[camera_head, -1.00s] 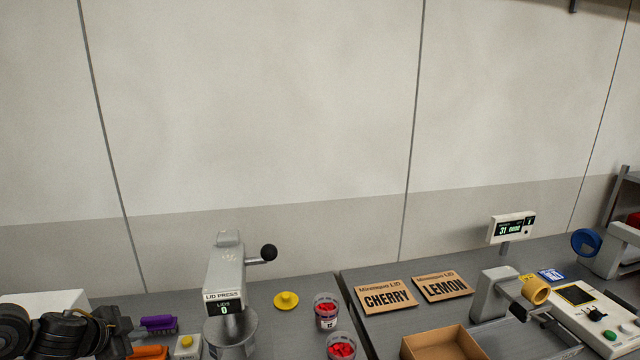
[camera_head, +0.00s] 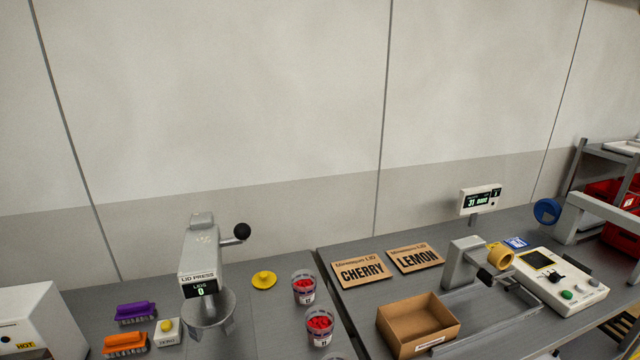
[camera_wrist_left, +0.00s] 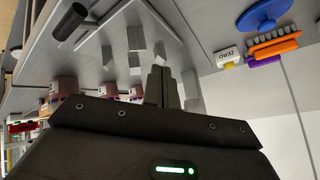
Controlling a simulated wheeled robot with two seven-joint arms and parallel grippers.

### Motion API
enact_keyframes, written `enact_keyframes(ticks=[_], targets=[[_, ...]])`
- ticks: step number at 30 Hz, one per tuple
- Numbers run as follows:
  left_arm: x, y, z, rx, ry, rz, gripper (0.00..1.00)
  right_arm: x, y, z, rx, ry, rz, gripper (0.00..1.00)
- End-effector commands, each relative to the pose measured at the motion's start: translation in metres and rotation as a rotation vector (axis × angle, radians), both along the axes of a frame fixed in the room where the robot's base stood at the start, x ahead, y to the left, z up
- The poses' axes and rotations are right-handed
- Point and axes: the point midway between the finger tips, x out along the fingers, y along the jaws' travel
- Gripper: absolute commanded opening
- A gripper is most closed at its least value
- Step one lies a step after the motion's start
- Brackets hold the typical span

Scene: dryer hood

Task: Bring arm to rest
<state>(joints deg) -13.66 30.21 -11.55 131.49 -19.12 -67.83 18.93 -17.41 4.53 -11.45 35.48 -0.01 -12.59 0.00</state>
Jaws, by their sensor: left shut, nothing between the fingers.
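My left gripper (camera_wrist_left: 162,88) shows in the left wrist view with its two fingers together and nothing between them. My left arm and gripper are not in the head view. My right gripper is in neither view. In the head view the lid press (camera_head: 200,265) stands on the left bench, its display reading 0. A yellow lid (camera_head: 264,279) lies beside it, and clear tubs of red pieces (camera_head: 304,287) stand to its right.
A purple brush (camera_head: 136,313), an orange brush (camera_head: 126,344) and a button box (camera_head: 168,332) lie left of the press. A white box marked HOT (camera_head: 38,318) stands at the far left. CHERRY (camera_head: 361,270) and LEMON (camera_head: 415,257) signs and an open carton (camera_head: 418,322) are on the right bench.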

Motion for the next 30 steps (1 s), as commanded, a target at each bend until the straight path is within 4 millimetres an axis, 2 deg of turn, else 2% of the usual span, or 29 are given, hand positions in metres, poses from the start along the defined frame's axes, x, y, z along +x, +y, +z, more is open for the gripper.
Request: enact_keyframes(ticks=[1, 3, 15, 18, 23, 26, 29, 30], targets=[[-0.021, -0.008, -0.008, -0.03, 0.048, 0.047, 0.0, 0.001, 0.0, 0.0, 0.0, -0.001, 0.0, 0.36], [-0.046, -0.014, -0.015, -0.055, 0.112, 0.105, 0.0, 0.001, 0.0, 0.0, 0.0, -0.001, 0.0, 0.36], [-0.172, -0.041, -0.038, -0.191, 0.467, 0.332, 0.0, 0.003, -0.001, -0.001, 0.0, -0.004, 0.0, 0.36], [-0.159, -0.04, -0.077, -0.176, 0.468, 0.324, 0.0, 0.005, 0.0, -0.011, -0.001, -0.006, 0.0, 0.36], [-0.152, -0.042, -0.132, -0.173, 0.484, 0.325, 0.0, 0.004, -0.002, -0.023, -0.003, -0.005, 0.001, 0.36], [-0.15, -0.043, -0.173, -0.171, 0.497, 0.324, 0.0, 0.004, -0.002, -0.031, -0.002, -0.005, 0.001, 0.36], [-0.151, -0.043, -0.223, -0.167, 0.514, 0.322, 0.0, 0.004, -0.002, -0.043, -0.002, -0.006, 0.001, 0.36], [-0.153, -0.043, -0.246, -0.164, 0.521, 0.32, 0.0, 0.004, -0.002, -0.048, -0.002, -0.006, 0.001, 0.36]])
